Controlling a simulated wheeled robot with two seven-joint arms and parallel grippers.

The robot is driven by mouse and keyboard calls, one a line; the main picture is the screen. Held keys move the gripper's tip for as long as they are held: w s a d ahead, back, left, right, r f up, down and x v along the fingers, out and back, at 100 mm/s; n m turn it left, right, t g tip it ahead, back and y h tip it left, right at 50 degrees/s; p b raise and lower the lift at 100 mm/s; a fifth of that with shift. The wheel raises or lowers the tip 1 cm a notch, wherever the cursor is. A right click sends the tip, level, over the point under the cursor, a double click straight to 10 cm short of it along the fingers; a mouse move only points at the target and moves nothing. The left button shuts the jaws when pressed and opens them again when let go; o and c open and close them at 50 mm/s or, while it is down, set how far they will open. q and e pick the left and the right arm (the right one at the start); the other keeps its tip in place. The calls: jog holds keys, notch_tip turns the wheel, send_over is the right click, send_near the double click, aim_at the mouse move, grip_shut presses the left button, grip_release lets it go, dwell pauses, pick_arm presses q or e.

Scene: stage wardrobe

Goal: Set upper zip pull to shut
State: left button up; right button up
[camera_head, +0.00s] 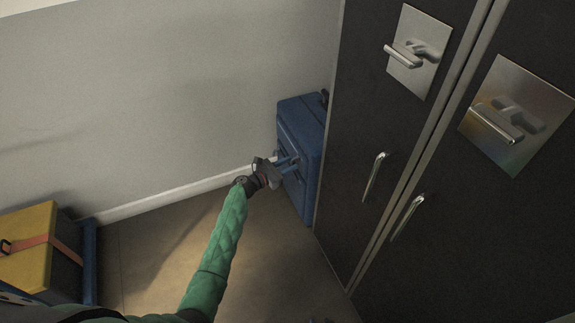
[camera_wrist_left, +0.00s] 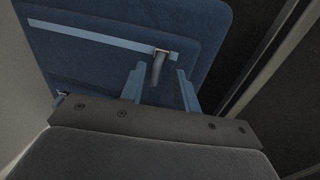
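A blue suitcase (camera_head: 290,113) stands upright against the wall, beside the dark cabinet. In the left wrist view, the suitcase front (camera_wrist_left: 205,22) carries a pale blue zip strip (camera_wrist_left: 95,39) with a metal upper zip pull (camera_wrist_left: 158,66) near the strip's right end. My left gripper (camera_head: 289,161) is at the suitcase front. Its two blue fingers (camera_wrist_left: 160,88) are apart, one on each side of the hanging pull, with gaps visible. A second small metal piece (camera_wrist_left: 61,97) shows lower left, partly hidden by the gripper body.
The dark cabinet (camera_head: 378,110) with bar handles (camera_head: 375,177) stands close on the suitcase's right. A yellow case with an orange strap (camera_head: 30,245) is at the lower left. The floor (camera_head: 150,255) between is clear.

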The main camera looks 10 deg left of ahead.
pick_arm(q)
jog(key=shift+a, duration=0.1)
jog(key=v, duration=0.7)
jog(key=shift+s+a, duration=0.25)
jog(key=shift+s, duration=0.05)
dwell(0.3)
jog(key=shift+m, duration=0.3)
